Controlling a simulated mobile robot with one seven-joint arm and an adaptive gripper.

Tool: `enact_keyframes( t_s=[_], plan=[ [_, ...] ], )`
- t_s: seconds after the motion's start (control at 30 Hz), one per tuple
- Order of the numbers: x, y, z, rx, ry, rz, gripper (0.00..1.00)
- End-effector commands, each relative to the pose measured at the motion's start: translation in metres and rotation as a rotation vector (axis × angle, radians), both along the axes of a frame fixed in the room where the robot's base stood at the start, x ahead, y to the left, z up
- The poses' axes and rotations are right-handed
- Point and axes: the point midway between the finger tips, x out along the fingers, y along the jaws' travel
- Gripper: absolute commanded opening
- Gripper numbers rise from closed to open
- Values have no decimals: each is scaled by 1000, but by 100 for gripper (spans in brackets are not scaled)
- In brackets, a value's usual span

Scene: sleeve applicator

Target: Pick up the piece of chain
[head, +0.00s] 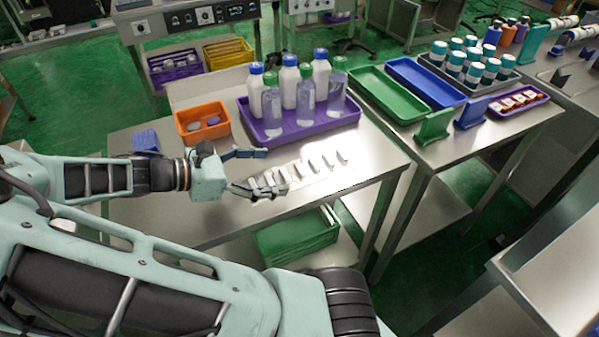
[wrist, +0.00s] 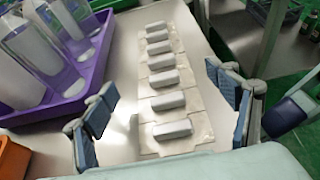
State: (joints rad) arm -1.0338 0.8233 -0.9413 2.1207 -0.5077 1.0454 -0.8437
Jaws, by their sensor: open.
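The piece of chain (head: 312,166) lies on the steel table as a straight row of several pale grey blocks on flat whitish plates. In the wrist view the chain (wrist: 161,62) runs away from my gripper (wrist: 163,88), between its two spread fingers. My gripper (head: 268,168) is open and empty, at the near left end of the chain in the head view. Its blue-grey finger pads stand on both sides of the row, apart from the blocks. The height of the fingers above the table is hard to tell.
A purple tray (head: 345,117) with white and clear bottles stands close behind the chain. An orange bin (head: 187,138) stands left of the tray. A green tray (head: 388,97) and a blue tray (head: 425,82) lie to the right. The table's front edge is close to the chain.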

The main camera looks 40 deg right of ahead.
Motion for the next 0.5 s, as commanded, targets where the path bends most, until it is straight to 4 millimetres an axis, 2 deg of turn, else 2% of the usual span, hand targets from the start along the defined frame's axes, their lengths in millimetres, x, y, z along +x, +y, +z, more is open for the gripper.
enact_keyframes(
  t_s=[0.17, 0.33, 0.5],
  plan=[
    [-5, -15, -6, -1, 0, -2, 80],
    [-13, -39, -14, -1, 0, -3, 80],
    [-15, -49, -18, 2, -1, 1, 80]
  ],
)
